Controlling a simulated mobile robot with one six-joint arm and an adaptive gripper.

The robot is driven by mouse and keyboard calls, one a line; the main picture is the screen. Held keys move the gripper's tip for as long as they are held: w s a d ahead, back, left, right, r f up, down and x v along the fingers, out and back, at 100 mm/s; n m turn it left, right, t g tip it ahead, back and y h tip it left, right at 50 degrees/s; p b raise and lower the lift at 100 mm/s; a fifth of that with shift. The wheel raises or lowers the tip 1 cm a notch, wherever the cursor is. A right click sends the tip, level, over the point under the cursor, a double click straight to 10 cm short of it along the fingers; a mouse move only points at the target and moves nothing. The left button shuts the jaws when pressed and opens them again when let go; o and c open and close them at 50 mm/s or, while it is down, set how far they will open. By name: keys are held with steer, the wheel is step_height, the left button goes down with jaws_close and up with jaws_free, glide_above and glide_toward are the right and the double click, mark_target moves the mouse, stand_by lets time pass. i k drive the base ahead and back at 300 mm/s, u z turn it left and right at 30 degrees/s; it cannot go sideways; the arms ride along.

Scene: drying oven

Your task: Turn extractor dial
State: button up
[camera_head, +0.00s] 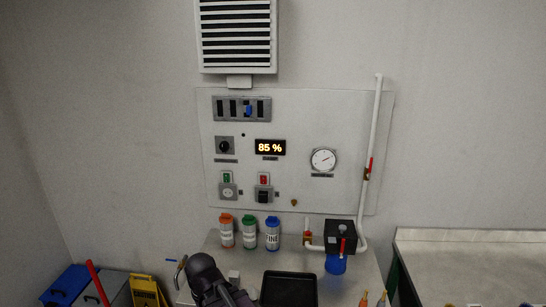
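A black round dial (224,146) sits on a small grey plate at the left of the pale wall panel (300,108). It is likely the extractor dial, but the label under it is too small to read. A dark display (270,147) to its right reads 85 % in orange. Dark rounded links of my arm rise at the bottom edge, well below the panel and apart from the dial. My gripper's fingers do not show.
A vent (236,36) hangs above the panel. A slider block (241,109), a gauge (323,160), switches and a white pipe (371,130) surround the dial. Three canisters (249,232), a black tray (289,289) and a valve box (340,235) stand on the bench below.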

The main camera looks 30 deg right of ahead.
mark_target(224, 146)
steer(key=k, duration=1.3)
steer(key=u, duration=0.25)
steer(key=i, duration=1.7)
steer(key=z, duration=0.4)
